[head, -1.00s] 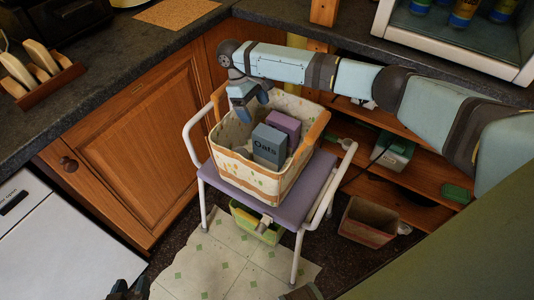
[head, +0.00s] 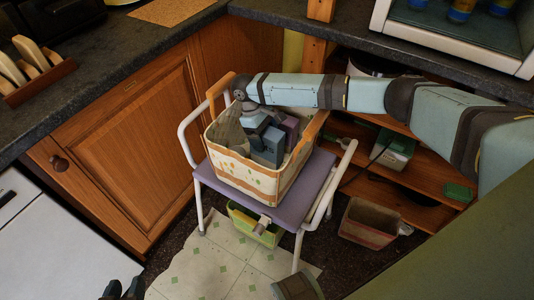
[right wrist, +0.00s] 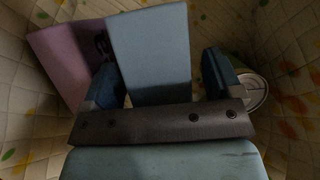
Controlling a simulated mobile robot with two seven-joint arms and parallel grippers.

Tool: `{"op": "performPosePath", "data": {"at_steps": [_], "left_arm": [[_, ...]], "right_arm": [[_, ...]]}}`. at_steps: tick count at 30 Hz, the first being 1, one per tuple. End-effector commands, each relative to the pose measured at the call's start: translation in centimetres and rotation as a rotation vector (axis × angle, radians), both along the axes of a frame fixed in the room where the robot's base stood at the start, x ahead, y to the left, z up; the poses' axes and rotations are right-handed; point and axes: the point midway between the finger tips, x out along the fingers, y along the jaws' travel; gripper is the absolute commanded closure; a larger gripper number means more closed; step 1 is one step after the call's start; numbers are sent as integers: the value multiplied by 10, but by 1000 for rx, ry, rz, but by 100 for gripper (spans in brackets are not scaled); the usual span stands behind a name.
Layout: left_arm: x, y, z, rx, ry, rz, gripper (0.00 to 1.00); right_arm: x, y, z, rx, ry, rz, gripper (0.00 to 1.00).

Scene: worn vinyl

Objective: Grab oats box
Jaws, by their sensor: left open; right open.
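The oats box (head: 268,150) is blue-grey and stands in a cream, spotted basket (head: 275,184) with wooden handles. A purple box (head: 290,127) stands beside it. My right gripper (head: 254,132) reaches down into the basket at the oats box, partly hiding it. In the right wrist view, the right gripper (right wrist: 160,68) is open, with one finger on each side of the oats box (right wrist: 152,45) and gaps showing. The purple box (right wrist: 65,55) is left of it there. My left gripper (head: 122,290) is open at the bottom left edge, low and far from the basket.
The basket stands on a purple-seated stool (head: 228,187) with white legs. A green bin (head: 256,226) is beneath it. A round can (right wrist: 255,90) is in the basket near the right finger. Wooden shelves (head: 395,190) and a cabinet door (head: 130,150) flank the stool.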

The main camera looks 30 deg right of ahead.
Motion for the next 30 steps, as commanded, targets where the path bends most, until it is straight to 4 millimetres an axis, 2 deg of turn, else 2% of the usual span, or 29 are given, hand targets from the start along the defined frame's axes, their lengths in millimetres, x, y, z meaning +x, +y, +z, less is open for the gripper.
{"op": "performPosePath", "data": {"at_steps": [2,3,13,23,26,30], "left_arm": [[0,0,0,1,1,-1,57],[0,0,0,2,0,-1,57],[0,1,-2,4,4,-2,57],[0,1,-1,5,4,-1,57],[0,1,1,8,6,0,57],[0,3,3,17,15,2,57]], "right_arm": [[0,0,1,0,0,0,15],[0,0,1,0,0,0,19],[0,0,1,0,0,0,94],[1,0,5,1,-1,0,94],[1,1,13,1,-2,0,94],[1,0,34,1,-3,-1,94]]}}
